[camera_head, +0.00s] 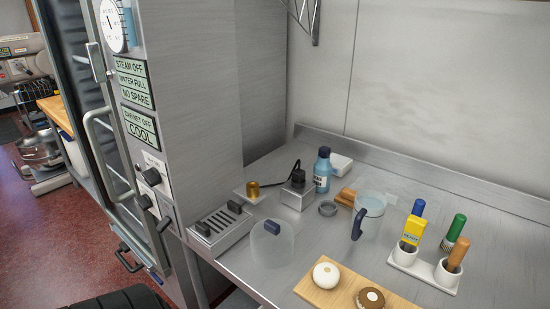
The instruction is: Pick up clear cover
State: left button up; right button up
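A clear cover (272,249), a see-through dome with a dark blue knob on top, stands upright on the steel counter (330,238). It is near the counter's left front edge, just right of a slotted metal unit. I cannot make out anything under it. Neither of my grippers shows in the head view.
A wooden board (340,292) with two round pastries lies right of the cover. A clear jug (367,217), a blue bottle (322,172), a metal box with a black knob (297,190) and a white utensil holder (424,270) stand behind or right. A steel cabinet (190,100) rises at left.

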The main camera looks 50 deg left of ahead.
aim_at(273, 241)
jog(key=u, duration=1.5)
